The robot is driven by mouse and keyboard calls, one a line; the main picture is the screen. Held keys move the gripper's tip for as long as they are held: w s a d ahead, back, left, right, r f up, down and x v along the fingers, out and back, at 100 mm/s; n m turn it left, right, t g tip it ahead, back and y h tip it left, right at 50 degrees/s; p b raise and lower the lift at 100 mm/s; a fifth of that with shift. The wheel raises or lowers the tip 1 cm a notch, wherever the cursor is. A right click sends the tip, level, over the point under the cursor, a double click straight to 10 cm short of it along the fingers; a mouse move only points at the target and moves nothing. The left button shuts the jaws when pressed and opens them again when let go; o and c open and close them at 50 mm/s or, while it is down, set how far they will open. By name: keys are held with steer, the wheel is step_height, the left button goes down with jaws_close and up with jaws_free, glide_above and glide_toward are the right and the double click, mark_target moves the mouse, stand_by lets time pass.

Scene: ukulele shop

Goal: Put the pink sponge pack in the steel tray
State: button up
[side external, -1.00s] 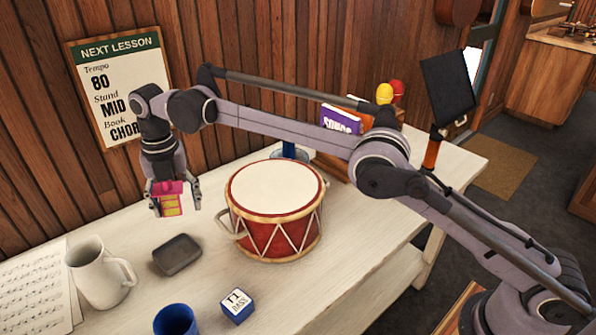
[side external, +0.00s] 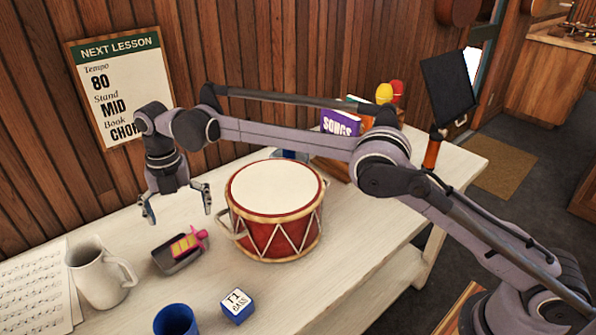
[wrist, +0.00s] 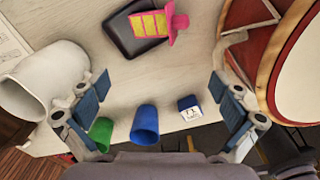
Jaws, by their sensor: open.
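The pink sponge pack (side external: 188,242), pink with yellow blocks, lies tilted in the small dark steel tray (side external: 168,268) on the table. One pink end sticks out over the tray's rim on the drum side. In the wrist view the pack (wrist: 157,24) covers part of the tray (wrist: 122,43), its pink end past the edge. My gripper (side external: 178,208) is open and empty, above the tray and apart from the pack. Its two fingers are spread wide in the wrist view (wrist: 165,108).
A red drum (side external: 272,240) stands close to the right of the tray. A white mug (side external: 95,272) stands to the left. A blue cup (side external: 176,321) and a blue-and-white cube (side external: 237,306) are in front. A green cup (wrist: 101,134) shows in the wrist view.

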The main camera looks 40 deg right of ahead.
step_height(320, 180, down, 9)
step_height(320, 180, up, 16)
steer(key=d+m, duration=0.1)
steer(key=d, duration=0.4)
steer(key=w+d+r+m, duration=0.1)
steer(key=d, duration=0.3)
steer(key=w+d+r, duration=0.1)
steer(key=d, duration=0.4)
steer(key=shift+d+r+m, duration=0.2)
steer(key=shift+d+m, duration=0.1)
steer(key=shift+m, duration=0.1)
steer(key=s+d+r+m, duration=0.1)
steer(key=s+d, duration=0.1)
steer(key=d, duration=0.5)
steer(key=s+d+m, duration=0.2)
steer(key=s+d, duration=0.1)
steer(key=d, duration=0.5)
steer(key=shift+d+r, duration=0.15)
steer(key=shift+r, duration=0.2)
